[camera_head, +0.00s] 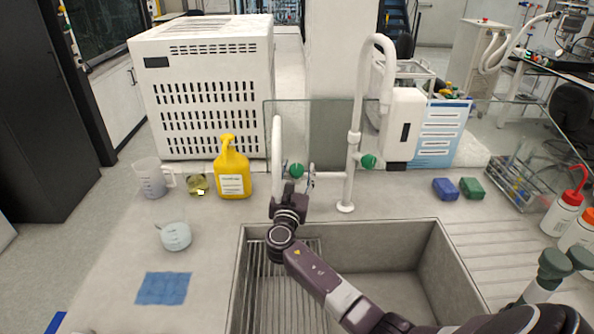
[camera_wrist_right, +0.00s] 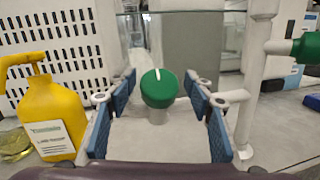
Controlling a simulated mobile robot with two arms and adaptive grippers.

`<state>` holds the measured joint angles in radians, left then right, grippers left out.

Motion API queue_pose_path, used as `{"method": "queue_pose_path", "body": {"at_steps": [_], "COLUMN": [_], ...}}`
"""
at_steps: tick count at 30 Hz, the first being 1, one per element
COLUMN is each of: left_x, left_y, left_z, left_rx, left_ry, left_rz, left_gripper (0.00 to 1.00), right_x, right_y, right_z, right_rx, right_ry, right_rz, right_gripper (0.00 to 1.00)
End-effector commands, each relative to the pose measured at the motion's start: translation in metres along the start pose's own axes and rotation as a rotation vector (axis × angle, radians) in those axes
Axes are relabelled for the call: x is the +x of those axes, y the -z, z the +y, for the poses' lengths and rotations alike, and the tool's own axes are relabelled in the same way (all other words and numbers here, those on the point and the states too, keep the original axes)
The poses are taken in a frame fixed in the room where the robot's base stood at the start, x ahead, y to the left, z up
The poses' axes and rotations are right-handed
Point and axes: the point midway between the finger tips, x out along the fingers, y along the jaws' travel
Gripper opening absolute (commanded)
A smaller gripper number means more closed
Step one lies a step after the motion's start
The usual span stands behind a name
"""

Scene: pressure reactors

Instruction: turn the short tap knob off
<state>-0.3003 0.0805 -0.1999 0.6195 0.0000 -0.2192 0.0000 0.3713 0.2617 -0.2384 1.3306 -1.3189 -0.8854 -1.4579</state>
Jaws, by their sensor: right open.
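The short tap (camera_head: 277,148) is a white curved spout behind the sink, with a green round knob (camera_head: 297,170) at its right. In the right wrist view the green knob (camera_wrist_right: 159,90) faces me, its white mark near the top and pointing roughly up. My right gripper (camera_head: 294,187) is at this knob, its open blue-padded fingers on either side, with gaps visible between pads and knob. The taller tap (camera_head: 360,120) has its own green knob (camera_head: 369,161), also at the right edge of the wrist view (camera_wrist_right: 307,47). My left gripper is not in view.
The sink (camera_head: 400,290) lies under my right arm. A yellow bottle (camera_head: 232,172), a beaker (camera_head: 152,178) and a flask (camera_head: 175,236) stand to the left. Blue (camera_head: 445,188) and green (camera_head: 471,188) blocks lie to the right. A clear panel (camera_head: 335,135) stands behind the taps.

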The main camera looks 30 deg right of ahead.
Motion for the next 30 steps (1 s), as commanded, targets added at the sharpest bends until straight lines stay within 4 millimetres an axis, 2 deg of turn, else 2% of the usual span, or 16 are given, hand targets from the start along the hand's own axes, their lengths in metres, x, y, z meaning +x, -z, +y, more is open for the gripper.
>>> {"method": "queue_pose_path", "body": {"at_steps": [5, 12, 18, 22, 30], "left_x": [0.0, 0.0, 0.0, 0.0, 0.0], "left_y": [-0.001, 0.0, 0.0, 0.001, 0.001], "left_z": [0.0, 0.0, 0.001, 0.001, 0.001], "left_rx": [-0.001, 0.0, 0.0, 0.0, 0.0], "left_ry": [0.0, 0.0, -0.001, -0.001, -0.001], "left_rz": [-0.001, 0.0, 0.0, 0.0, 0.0], "left_gripper": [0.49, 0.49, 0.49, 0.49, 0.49], "right_x": [-0.012, -0.049, -0.072, -0.079, -0.08], "right_y": [0.001, 0.001, 0.001, 0.0, 0.0], "right_z": [0.001, 0.0, 0.0, 0.0, 0.0], "right_rx": [0.001, 0.002, 0.0, 0.001, 0.001], "right_ry": [-0.004, -0.002, -0.001, 0.0, 0.0], "right_rz": [0.001, 0.003, 0.001, 0.001, 0.0], "right_gripper": [0.49, 0.49, 0.49, 0.49, 0.49]}}
